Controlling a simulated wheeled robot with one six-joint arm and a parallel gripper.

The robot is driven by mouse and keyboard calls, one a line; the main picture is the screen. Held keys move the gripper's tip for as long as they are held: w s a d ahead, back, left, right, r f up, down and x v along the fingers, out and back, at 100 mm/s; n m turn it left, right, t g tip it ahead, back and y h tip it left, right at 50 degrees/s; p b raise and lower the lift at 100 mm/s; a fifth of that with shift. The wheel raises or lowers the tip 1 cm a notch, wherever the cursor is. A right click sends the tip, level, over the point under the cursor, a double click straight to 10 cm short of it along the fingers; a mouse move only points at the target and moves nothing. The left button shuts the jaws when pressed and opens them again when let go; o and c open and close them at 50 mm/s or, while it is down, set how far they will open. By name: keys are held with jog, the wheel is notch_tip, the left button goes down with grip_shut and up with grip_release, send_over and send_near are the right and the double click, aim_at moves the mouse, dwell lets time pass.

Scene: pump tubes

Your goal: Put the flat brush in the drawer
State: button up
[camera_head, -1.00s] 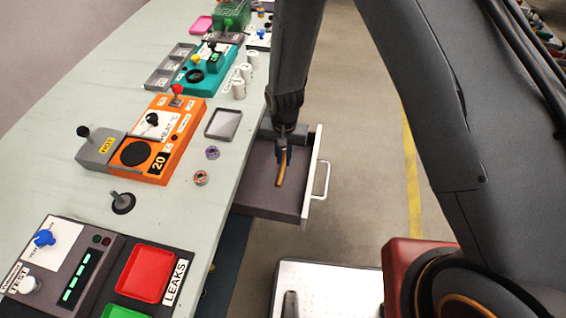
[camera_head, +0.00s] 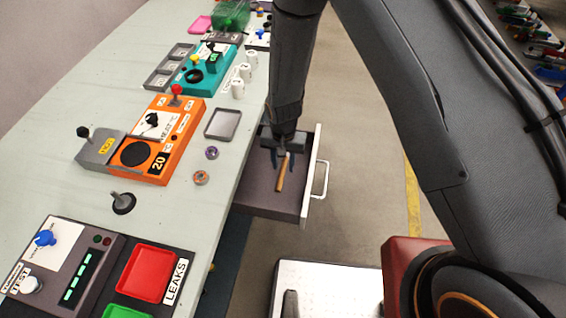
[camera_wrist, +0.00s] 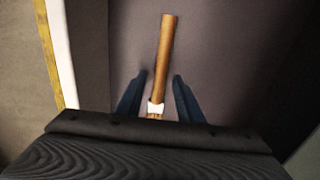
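The flat brush (camera_head: 281,178) has a brown wooden handle and lies in the open drawer (camera_head: 258,193). In the wrist view the brush (camera_wrist: 164,55) shows its handle and a white band, and its bristle end is mostly hidden by my gripper. My gripper (camera_head: 282,162) is over the drawer and points down. In the wrist view my gripper (camera_wrist: 160,80) is open, with a dark blue finger on each side of the brush and a gap on both sides. The drawer floor (camera_wrist: 225,50) lies below the brush.
The drawer handle (camera_head: 321,180) sticks out to the right. The worktop (camera_head: 225,165) borders the drawer on the left, with a grey tray (camera_head: 223,124), an orange heater unit (camera_head: 165,150) and white cylinders (camera_head: 238,88). A white-topped surface (camera_head: 330,290) is in front.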

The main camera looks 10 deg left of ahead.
aim_at(283, 166)
notch_tip(283, 166, up, 11)
jog(key=b, duration=0.2)
jog(key=d+r, duration=0.7)
jog(key=s+d+r, duration=0.5)
jog(key=d+r, duration=0.1)
jog(key=d, duration=0.3)
jog(key=s+d+r+n, duration=0.1)
jog(key=s+d+r, duration=0.5)
jog(key=d, duration=0.4)
jog(key=shift+s, duration=0.25)
